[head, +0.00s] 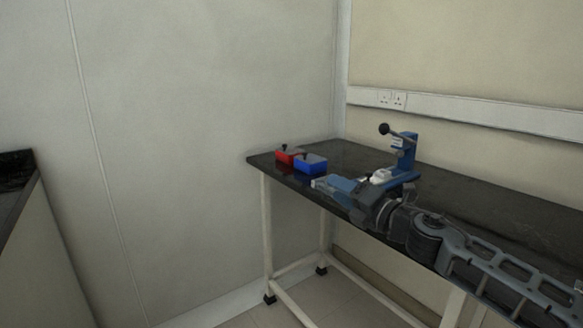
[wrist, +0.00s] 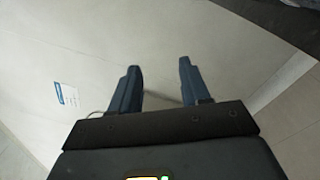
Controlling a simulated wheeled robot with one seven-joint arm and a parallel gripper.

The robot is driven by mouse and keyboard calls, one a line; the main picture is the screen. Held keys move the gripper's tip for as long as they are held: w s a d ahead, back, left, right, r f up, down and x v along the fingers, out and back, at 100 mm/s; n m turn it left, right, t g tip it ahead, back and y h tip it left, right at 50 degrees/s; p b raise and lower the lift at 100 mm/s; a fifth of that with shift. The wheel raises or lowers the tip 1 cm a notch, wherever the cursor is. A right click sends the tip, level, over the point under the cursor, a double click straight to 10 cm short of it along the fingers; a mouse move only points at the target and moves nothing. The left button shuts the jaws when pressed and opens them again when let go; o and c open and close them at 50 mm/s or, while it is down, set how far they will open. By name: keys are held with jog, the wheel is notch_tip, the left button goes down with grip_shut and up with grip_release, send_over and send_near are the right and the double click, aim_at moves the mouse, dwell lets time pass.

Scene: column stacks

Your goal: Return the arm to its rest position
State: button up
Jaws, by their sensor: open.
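My arm reaches in from the right in the head view, in front of the black-topped bench (head: 480,190). My gripper (head: 318,183) points left near the bench's front edge. In the wrist view my gripper (wrist: 160,85) shows two blue fingers apart with nothing between them. Beyond the fingers are a pale wall and a small white label with a blue strip (wrist: 66,95).
A red box (head: 287,156) and a blue box (head: 311,164) stand on the bench's left end. A blue lever press (head: 404,158) with a black knob stands behind my arm. A dark-topped counter (head: 18,185) is at far left. Floor between is clear.

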jog(key=s+a+f+m+t, duration=0.2)
jog(key=s+a+m+t, duration=0.3)
jog(key=s+a+m, duration=1.05)
jog(key=s+d+f+m+h, duration=0.3)
jog(key=s+d+f+m, duration=0.15)
jog(key=s, duration=0.45)
jog(key=s+d+f+m+h, duration=0.3)
jog(key=s+d+m+h, duration=0.15)
jog(key=s, duration=0.45)
jog(key=s+d+f+m+h, duration=0.3)
jog(key=s+d+f+m, duration=0.15)
jog(key=s, duration=0.45)
jog(key=s+d+r+m+g+h, duration=0.1)
jog(key=s+d+g, duration=0.1)
jog(key=s+d, duration=0.6)
jog(key=s+d+m+g, duration=0.2)
jog(key=s+d+g, duration=0.15)
jog(key=s, duration=0.85)
notch_tip(320, 180, up, 13)
jog(key=p, duration=1.2)
jog(key=shift+s+d, duration=0.15)
jog(key=shift+d, duration=0.25)
jog(key=shift+t, duration=0.25)
